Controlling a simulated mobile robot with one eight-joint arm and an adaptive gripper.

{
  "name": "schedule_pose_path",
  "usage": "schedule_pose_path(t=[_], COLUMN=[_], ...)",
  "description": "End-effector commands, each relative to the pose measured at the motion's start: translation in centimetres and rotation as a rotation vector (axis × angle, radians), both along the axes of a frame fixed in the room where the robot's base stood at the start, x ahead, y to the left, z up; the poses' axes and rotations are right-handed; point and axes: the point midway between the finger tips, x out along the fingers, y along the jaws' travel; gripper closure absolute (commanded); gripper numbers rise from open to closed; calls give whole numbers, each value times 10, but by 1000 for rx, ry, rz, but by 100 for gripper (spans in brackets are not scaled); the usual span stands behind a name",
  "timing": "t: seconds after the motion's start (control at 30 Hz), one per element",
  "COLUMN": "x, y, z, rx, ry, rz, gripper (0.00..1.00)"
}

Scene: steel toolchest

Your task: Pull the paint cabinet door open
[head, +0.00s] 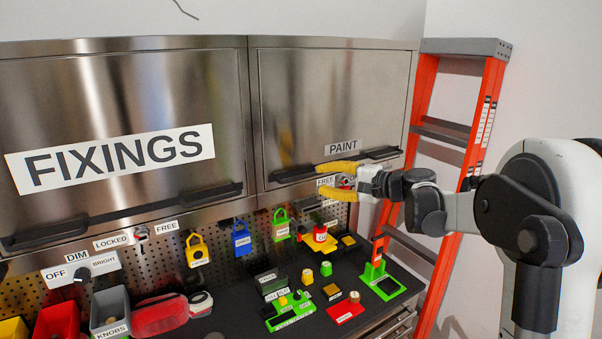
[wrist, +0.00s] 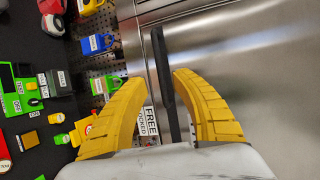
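The paint cabinet door (head: 335,95) is a brushed steel panel at the upper right of the toolchest in the head view, and it looks closed. Its black bar handle (head: 290,174) runs along the lower edge under the PAINT label (head: 342,146). My gripper (head: 332,181) is at the handle, with two yellow fingers spread apart. In the wrist view the door (wrist: 250,60) fills the right side. The handle (wrist: 162,70) runs between the open fingers of my gripper (wrist: 155,85), with gaps on both sides. Whether a finger touches the door cannot be told.
The fixings cabinet door (head: 120,95) is closed at left. Below hang several padlocks (head: 242,240) on pegboard, above a dark worktop with small coloured blocks and a green stand (head: 380,283). An orange ladder (head: 424,95) stands close to the right of the paint cabinet.

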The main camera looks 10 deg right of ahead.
Motion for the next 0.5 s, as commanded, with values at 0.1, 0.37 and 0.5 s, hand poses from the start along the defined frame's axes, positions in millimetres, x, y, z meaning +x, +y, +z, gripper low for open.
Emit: schedule_pose_path(t=[0.1, 0.37, 0.5], x=[19, 46, 50], y=[17, 40, 44], z=[-4, -11, -12], rx=[-2, -2, -2], ry=[0, 1, 1], rz=[2, 1, -1], gripper=[68, 68, 68])
